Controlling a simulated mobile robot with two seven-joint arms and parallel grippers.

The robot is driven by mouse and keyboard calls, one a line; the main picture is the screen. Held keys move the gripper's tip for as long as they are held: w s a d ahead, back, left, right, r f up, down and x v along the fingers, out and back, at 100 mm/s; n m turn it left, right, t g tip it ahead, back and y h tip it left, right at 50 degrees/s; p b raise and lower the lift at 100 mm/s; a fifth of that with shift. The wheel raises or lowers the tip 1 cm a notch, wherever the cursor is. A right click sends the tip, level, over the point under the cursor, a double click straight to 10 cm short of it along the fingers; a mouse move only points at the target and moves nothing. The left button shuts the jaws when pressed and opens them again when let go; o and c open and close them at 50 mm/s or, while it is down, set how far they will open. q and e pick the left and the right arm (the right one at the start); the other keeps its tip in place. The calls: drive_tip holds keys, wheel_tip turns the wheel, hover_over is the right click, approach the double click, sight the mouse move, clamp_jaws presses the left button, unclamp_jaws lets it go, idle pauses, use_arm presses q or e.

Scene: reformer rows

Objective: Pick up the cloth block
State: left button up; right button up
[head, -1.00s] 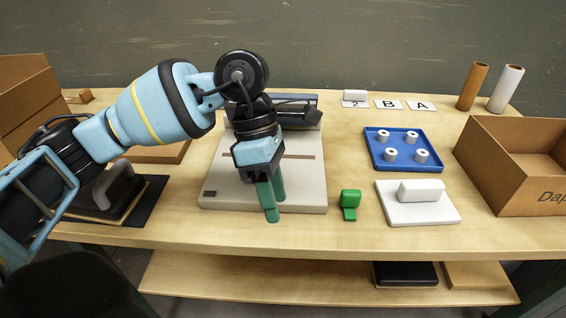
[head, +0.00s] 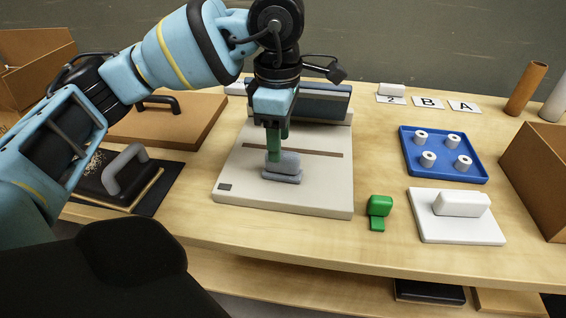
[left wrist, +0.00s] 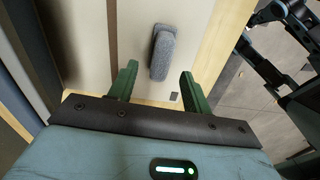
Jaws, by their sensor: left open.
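The cloth block, a grey fabric block with a raised grip (head: 283,167), rests on the pale flat board (head: 236,170) in the middle of the table. In the left wrist view the grey block (left wrist: 162,52) lies ahead of and between the two green fingers. My left gripper (head: 277,150) points down over the board at the block, with its green fingers partly in front of it. The fingers stand apart with nothing between their tips (left wrist: 156,80). Whether a finger touches the block cannot be told. My right gripper is not recognisable in either view.
Right of the board are a small green block (head: 379,206), a white plate with a white grip (head: 456,229), a blue tray (head: 409,151) with several white rollers, and an open cardboard box (head: 540,180). A dark handled pad (head: 122,172) lies left.

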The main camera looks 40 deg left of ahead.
use_arm(q)
drive_tip(key=shift+w+d+f+b, duration=0.1)
drive_tip(key=shift+d+f+b, duration=0.1)
drive_tip(key=shift+f, duration=1.1)
drive_tip(key=shift+d+f+b, duration=0.1)
drive_tip(key=shift+f+b, duration=0.05)
drive_tip(key=shift+f, duration=1.15)
drive_tip(key=shift+c, duration=0.3)
drive_tip(key=c, duration=1)
drive_tip(key=shift+r, duration=0.15)
drive_tip(key=shift+r, duration=0.6)
wheel_tip(320, 180, up, 2)
drive_tip(key=shift+r+p, duration=0.2)
drive_tip(key=shift+p, duration=0.1)
drive_tip(key=s+d+r, duration=0.1)
drive_tip(key=s+d, duration=0.8)
drive_tip(key=s, duration=0.4)
drive_tip(key=shift+d+p, duration=0.25)
drive_tip(key=shift+p, duration=0.1)
drive_tip(key=shift+r, duration=0.1)
